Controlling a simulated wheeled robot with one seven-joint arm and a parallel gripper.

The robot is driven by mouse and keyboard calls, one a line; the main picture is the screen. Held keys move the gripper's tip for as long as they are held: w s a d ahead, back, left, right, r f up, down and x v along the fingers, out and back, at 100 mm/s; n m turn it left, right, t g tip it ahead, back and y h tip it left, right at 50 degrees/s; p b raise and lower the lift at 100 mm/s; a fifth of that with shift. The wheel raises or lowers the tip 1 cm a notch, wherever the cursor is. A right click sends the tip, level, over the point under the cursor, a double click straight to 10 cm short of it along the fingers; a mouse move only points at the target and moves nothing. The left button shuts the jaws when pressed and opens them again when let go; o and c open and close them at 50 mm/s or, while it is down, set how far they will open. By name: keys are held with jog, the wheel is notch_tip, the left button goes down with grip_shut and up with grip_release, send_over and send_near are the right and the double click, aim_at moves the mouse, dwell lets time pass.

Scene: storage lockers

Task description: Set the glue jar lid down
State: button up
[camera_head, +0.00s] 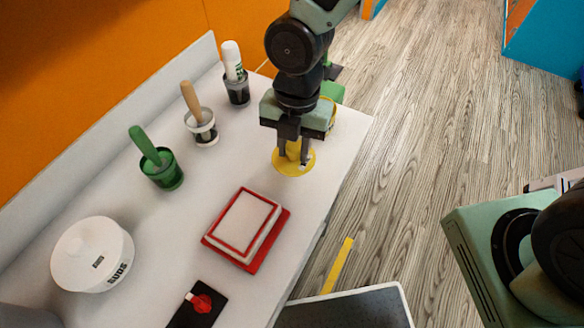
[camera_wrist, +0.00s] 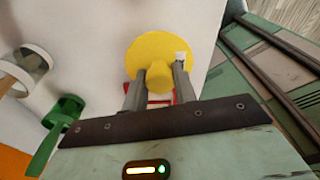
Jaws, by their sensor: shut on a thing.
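The yellow glue jar lid (camera_head: 293,162) is a round disc with a central knob. My gripper (camera_head: 293,154) is shut on the knob, with one finger on each side. The lid lies flat over the far right part of the white table (camera_head: 335,150); I cannot tell whether it touches the surface. In the wrist view the lid (camera_wrist: 160,52) shows between the fingertips of my gripper (camera_wrist: 158,76). A green and yellow object (camera_head: 331,93) is partly hidden behind my gripper, and I cannot tell whether it is the jar.
A green cup (camera_head: 167,177), a light cup (camera_head: 202,128) and a dark cup (camera_head: 237,92) hold upright handles along the wall. A red and white box (camera_head: 246,229) lies nearer. A white round pot (camera_head: 92,255) and a black plate with a red knob (camera_head: 200,303) stand at the near end.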

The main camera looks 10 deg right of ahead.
aim_at(294, 165)
jog(key=shift+f, duration=2.85)
jog(key=shift+f, duration=0.15)
jog(key=o, duration=1)
jog(key=shift+c, duration=0.2)
